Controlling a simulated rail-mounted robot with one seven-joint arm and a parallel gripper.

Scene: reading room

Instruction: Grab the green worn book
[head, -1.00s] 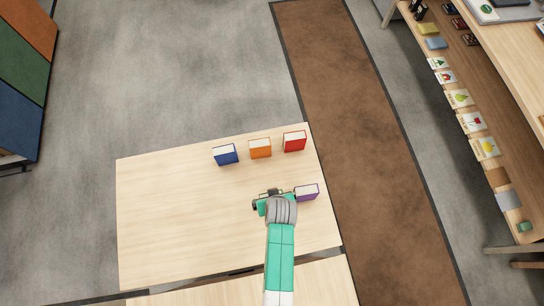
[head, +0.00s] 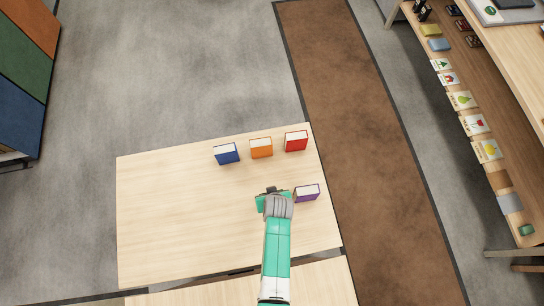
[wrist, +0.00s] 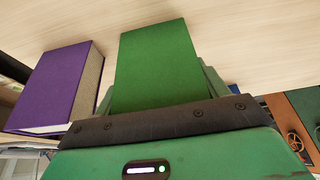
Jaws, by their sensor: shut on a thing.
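The green book (wrist: 155,62) stands out in front of my gripper in the wrist view, with its flat green cover showing. My gripper (wrist: 158,105) is shut on it; the fingers are mostly hidden behind the book and the dark gripper edge. In the head view my gripper (head: 272,196) is over the right part of the table, and a bit of the green book (head: 260,203) shows at its left side. Whether the book touches the table is hard to tell.
A purple book (head: 307,193) stands close to the right of my gripper. Blue (head: 227,154), orange (head: 261,148) and red (head: 296,141) books stand along the back of the wooden table (head: 170,220). The table's left side is clear. A shelf (head: 478,95) stands at far right.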

